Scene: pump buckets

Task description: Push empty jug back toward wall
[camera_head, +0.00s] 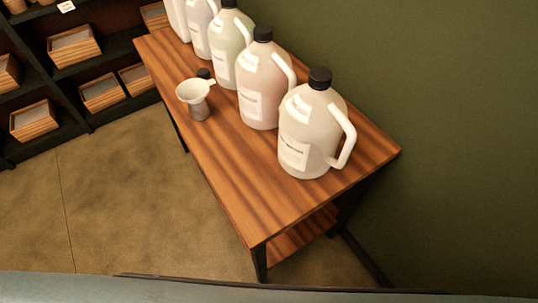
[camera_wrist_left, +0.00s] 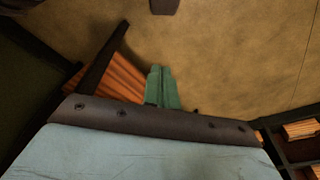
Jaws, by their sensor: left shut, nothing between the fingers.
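Several capped jugs stand upright in a row along the wall side of a wooden table in the head view. The nearest jug (camera_head: 312,135) is pale, with a black cap and a white handle facing right. A pinkish jug (camera_head: 262,85) stands behind it, then a pale green jug (camera_head: 231,48). I cannot tell which jug is empty. My left gripper (camera_wrist_left: 162,72) shows only in the left wrist view, with its green fingers together and nothing between them. It is over the floor side, away from the jugs. My right gripper is not in view.
The wooden table (camera_head: 235,185) has bare room at its front and left. A white funnel (camera_head: 194,90) sits over a small bottle on it. The green wall (camera_head: 455,120) runs along the right. Shelves with wooden boxes (camera_head: 75,47) stand at left. A pale dark-edged surface (camera_wrist_left: 140,155) is close.

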